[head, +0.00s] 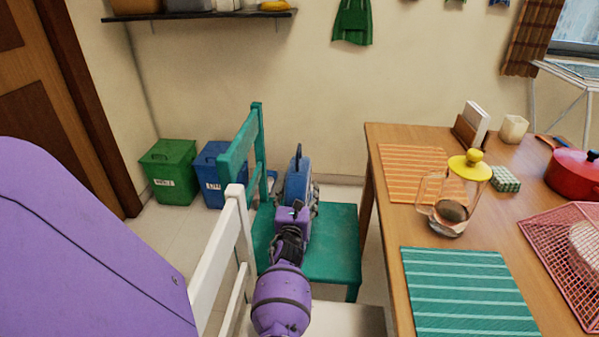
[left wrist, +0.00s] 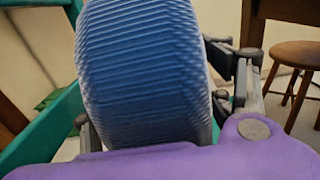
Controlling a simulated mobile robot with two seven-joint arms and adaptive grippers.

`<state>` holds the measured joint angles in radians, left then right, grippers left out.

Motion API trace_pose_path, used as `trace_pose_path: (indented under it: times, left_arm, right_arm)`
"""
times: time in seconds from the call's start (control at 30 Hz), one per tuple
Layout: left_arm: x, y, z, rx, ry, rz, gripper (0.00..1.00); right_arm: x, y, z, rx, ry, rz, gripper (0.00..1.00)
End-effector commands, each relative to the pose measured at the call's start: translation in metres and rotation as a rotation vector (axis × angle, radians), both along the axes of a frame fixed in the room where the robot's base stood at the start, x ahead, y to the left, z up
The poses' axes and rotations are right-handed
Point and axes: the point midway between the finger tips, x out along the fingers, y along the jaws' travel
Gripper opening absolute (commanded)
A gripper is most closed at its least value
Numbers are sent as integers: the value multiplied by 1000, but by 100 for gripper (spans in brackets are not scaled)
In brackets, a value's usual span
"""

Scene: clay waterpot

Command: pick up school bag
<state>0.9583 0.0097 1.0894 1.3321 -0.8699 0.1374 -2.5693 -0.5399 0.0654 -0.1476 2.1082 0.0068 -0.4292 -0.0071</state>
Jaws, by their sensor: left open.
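The blue school bag (head: 298,178) stands upright on the seat of the teal chair (head: 340,232), with a dark loop handle at its top. My left gripper (head: 299,198) reaches in from the near side at the bag, and its purple body hides the bag's lower part. In the left wrist view, the ribbed blue side of the bag (left wrist: 145,70) fills the middle between the open fingers. One finger is at its left edge and one at its right. I cannot tell whether the fingers touch it. My right gripper is not in view.
A white chair (head: 233,240) stands close in front of the teal chair. The wooden table (head: 385,230) is to the right, with a glass jug (head: 450,212) and placemats. Green (head: 170,180) and blue (head: 210,178) bins stand by the wall. A wooden stool (left wrist: 297,55) shows in the left wrist view.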

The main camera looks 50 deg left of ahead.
Motion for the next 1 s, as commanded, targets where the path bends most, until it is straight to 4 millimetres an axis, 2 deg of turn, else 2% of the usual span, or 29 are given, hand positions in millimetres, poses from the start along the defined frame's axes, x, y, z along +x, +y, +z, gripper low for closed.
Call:
trace_pose_path:
  times: [0.17,0.7,1.0]
  left_arm:
    - [0,0,0,-1,1,0,72]
    - [-1,0,-1,0,1,0,1]
    - [0,0,4,5,-4,-1,0]
  right_arm:
    - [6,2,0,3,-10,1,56]
    - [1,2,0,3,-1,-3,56]
    - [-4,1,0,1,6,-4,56]
